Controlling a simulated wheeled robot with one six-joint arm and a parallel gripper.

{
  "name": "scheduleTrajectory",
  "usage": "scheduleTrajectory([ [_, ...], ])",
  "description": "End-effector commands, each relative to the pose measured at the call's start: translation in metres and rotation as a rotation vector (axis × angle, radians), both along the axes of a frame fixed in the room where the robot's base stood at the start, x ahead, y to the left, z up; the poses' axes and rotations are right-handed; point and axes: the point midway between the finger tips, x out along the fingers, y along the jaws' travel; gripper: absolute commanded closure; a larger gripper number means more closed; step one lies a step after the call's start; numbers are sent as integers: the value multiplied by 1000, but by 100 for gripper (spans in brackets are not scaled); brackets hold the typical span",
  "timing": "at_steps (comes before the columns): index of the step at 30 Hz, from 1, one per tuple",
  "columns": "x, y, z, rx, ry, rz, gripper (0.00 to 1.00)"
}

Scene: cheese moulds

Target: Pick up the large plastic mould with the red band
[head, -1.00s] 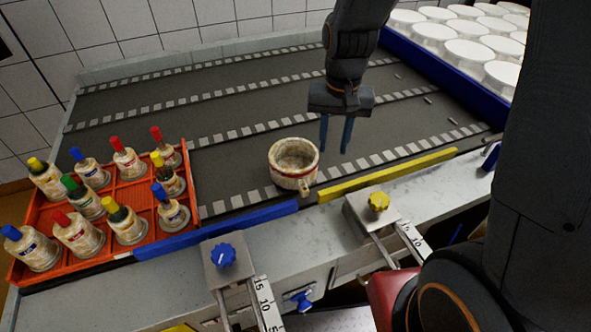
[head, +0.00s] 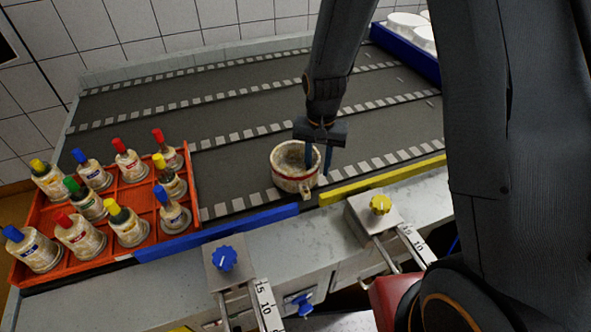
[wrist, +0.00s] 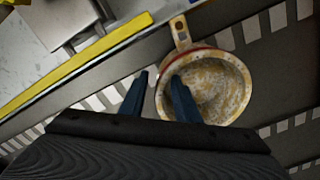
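The large plastic mould (head: 289,176) is a cream, stained open cup with a red band and a small tab handle. It stands upright on the dark belt near the front guide rails. In the wrist view the mould (wrist: 222,92) shows its mottled inside, with the handle toward the top. My gripper (head: 318,172) is open at the mould's right side in the head view. In the wrist view one finger of my gripper (wrist: 158,98) is over the mould's rim or inside it, and the other is outside. Contact with the wall cannot be told.
An orange crate (head: 118,190) with several colour-capped moulds stands at the left. A blue rail (head: 215,232) and a yellow rail (head: 385,180) line the front edge. A blue tray (head: 405,55) with white moulds is at the back right. The belt behind the mould is clear.

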Motion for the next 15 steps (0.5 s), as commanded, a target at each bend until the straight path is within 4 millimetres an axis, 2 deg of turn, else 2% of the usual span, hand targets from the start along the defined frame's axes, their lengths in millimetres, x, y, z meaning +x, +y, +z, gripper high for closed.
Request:
scheduleTrajectory([
  [3, 0, 0, -7, 0, 1, 0, 71],
  [10, 0, 0, -8, 0, -1, 0, 71],
  [11, 0, 0, -8, 0, 0, 0, 73],
  [15, 0, 0, -8, 0, 0, 0, 96],
])
